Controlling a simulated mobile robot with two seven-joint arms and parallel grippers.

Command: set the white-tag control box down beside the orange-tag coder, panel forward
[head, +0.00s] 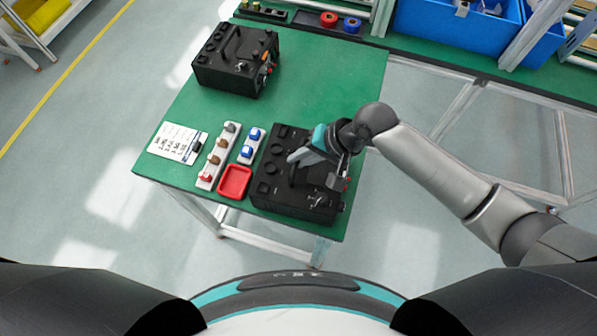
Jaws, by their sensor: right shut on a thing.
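Two black control boxes are on the green table. The near box (265,190) is at the table's front right, with knobs and round parts on its top and small red and metal parts on its right side. My right gripper (299,158) is shut on its handle from the right. I cannot tell whether this box touches the table. The far box (222,72) stands at the back left, with a handle on top and orange-red and metal parts on its right side. Tag colours are too small to tell for certain. My left gripper is not in view.
Left of the near box are a red tray (235,182), a white strip (208,172) with several knobs, a small strip with blue parts (251,144) and a written card (175,141). Green table (320,85) is clear right of the far box. Blue bins (440,25) stand behind.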

